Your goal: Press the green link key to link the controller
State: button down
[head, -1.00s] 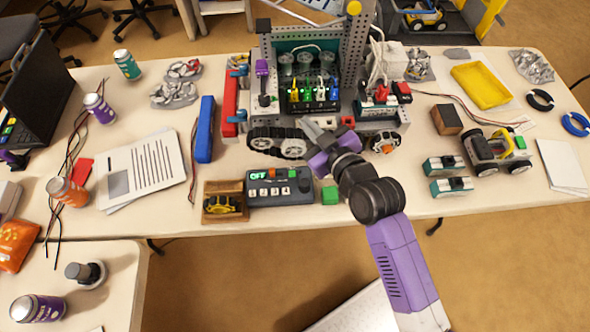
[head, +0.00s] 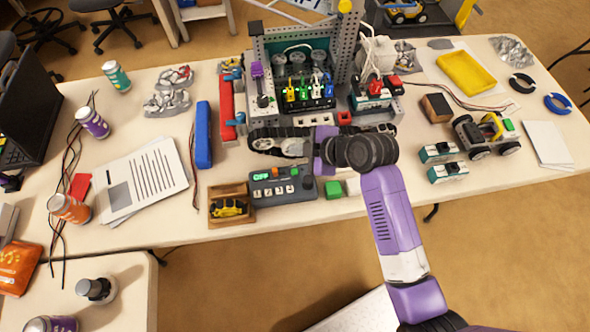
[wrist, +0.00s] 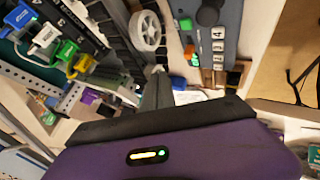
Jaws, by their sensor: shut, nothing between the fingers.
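The controller (head: 300,190) is a dark grey box on the table with a lit green display, a row of white numbered keys and a black knob. Its green key (head: 293,171) is small, near the box's far edge; it shows more clearly in the wrist view (wrist: 186,24), beside an orange key (wrist: 192,56). My gripper (head: 292,147) is shut and empty, behind the controller's far edge. In the wrist view its closed fingers (wrist: 158,78) are apart from the green key, which lies above and right of them.
A tracked robot build (head: 285,140) stands close behind the controller. A wooden box (head: 232,204) with a yellow part sits at its left; a loose green cube (head: 333,190) and a pale cube (head: 353,186) are at its right. The table's front edge is just below.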

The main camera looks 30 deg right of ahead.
aim_at(297, 173)
notch_tip(297, 173, down, 9)
jog(key=b, duration=0.7)
jog(key=shift+r, duration=0.1)
dwell(2.0)
jog(key=shift+f+b, duration=0.35)
jog(key=shift+f, duration=0.05)
jog(key=shift+f+b, duration=0.4)
jog(key=shift+f, duration=0.1)
dwell(0.5)
jog(key=shift+r, duration=0.1)
jog(key=shift+r+p, duration=0.7)
jog(key=shift+r, duration=0.1)
jog(key=shift+r, duration=0.1)
